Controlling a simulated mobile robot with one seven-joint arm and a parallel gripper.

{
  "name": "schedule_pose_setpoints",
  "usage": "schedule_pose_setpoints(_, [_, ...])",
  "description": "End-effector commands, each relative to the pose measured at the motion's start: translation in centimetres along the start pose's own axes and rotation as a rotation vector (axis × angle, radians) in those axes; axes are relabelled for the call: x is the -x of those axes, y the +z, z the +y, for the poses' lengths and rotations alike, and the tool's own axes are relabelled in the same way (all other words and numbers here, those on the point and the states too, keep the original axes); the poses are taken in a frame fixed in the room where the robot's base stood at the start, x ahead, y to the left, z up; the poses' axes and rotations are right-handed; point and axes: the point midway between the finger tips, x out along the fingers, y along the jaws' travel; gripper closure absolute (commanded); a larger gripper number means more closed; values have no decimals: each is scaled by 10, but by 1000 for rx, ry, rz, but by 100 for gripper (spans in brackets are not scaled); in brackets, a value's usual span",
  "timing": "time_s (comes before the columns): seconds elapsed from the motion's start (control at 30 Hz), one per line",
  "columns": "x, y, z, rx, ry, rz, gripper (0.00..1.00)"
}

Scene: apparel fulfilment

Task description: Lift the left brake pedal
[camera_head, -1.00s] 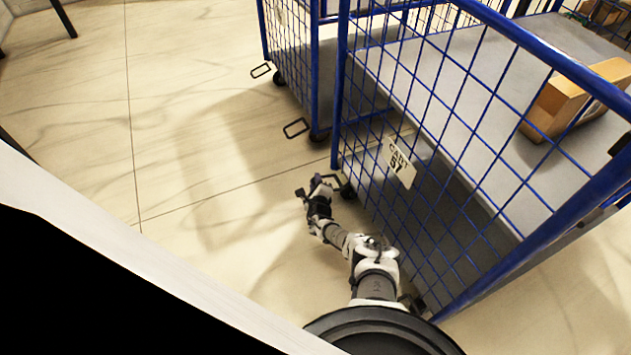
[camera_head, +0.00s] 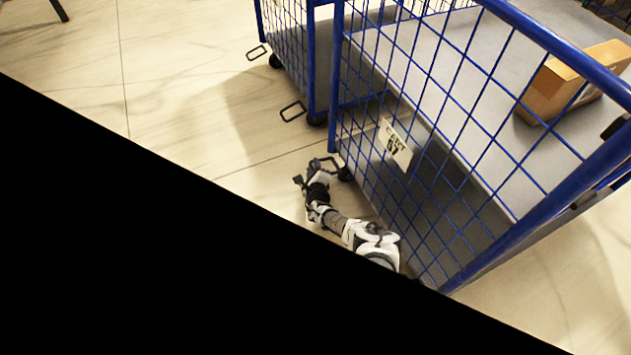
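A blue wire cart with a white sign (camera_head: 396,145) stands in the middle and right of the view. A small dark wire pedal (camera_head: 327,162) sticks out near its left front wheel, low over the floor. My gripper (camera_head: 306,173) is right beside this pedal, close to the floor. Its dark fingers look spread apart, with nothing seen held between them. The fingertips and pedal overlap in the view, so I cannot tell whether they touch.
A cardboard box (camera_head: 560,88) lies on the near cart's shelf. The floor to the left (camera_head: 170,90) is clear.

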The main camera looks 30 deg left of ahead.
Motion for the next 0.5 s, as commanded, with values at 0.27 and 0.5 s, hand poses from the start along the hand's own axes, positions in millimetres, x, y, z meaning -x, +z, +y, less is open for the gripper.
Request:
schedule_pose_setpoints(0.27, [55, 3, -7, -6, 0, 5, 68])
schedule_pose_setpoints(0.5, [100, 2, -4, -6, 1, 4, 68])
